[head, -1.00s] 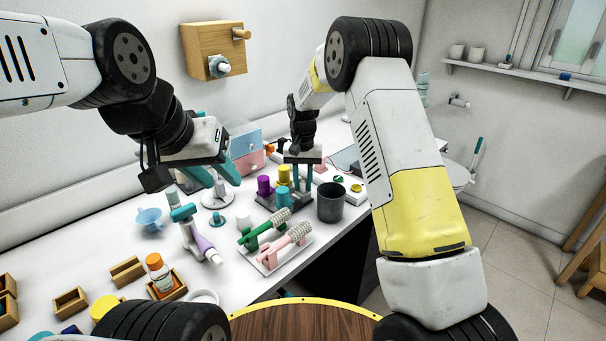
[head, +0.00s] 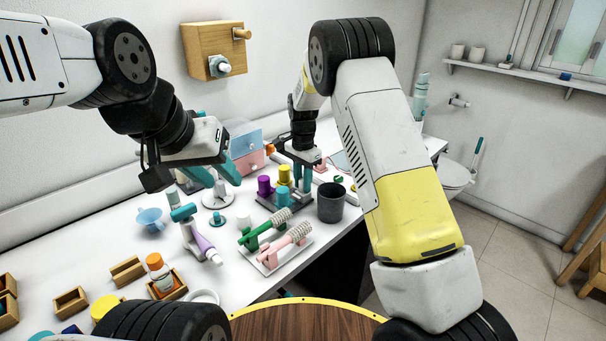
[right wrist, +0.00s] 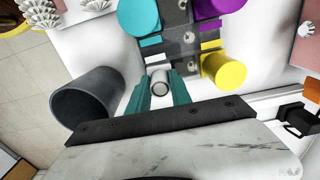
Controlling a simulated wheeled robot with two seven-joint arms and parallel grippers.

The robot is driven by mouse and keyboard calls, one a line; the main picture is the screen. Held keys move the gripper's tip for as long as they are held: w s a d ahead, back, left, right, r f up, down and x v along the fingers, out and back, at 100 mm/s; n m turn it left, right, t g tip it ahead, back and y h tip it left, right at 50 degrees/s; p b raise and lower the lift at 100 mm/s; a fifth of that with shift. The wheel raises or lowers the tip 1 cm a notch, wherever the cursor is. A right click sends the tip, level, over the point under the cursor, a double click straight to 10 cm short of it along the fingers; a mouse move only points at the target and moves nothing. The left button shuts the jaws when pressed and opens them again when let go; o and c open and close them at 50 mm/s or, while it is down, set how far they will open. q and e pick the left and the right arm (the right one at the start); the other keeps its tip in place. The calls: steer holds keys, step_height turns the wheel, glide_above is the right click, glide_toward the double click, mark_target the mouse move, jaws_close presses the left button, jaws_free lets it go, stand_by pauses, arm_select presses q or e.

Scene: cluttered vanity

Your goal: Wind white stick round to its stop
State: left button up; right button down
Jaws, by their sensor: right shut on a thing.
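The white stick (right wrist: 161,87) shows end-on in the right wrist view as a short pale cylinder with a grey-rimmed end. My right gripper (right wrist: 161,92) is shut on it, one teal finger on each side. My left gripper (head: 207,182) is open and empty above the table, left of the base.
A dark grey cup (head: 331,203) stands close to the right gripper, also in the right wrist view (right wrist: 88,98). Green and pink rollers (head: 285,245) lie in front. Blue and pink boxes (head: 247,150) stand behind. A teal-and-lilac item (head: 200,242) is below the left gripper.

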mark_target(302, 180)
steer(key=shift+m, duration=1.1)
steer(key=c, duration=1.1)
jaws_free()
steer(key=shift+c, duration=0.2)
step_height(302, 180, up, 8)
steer(key=shift+f, duration=0.2)
steer(key=shift+r, duration=0.15)
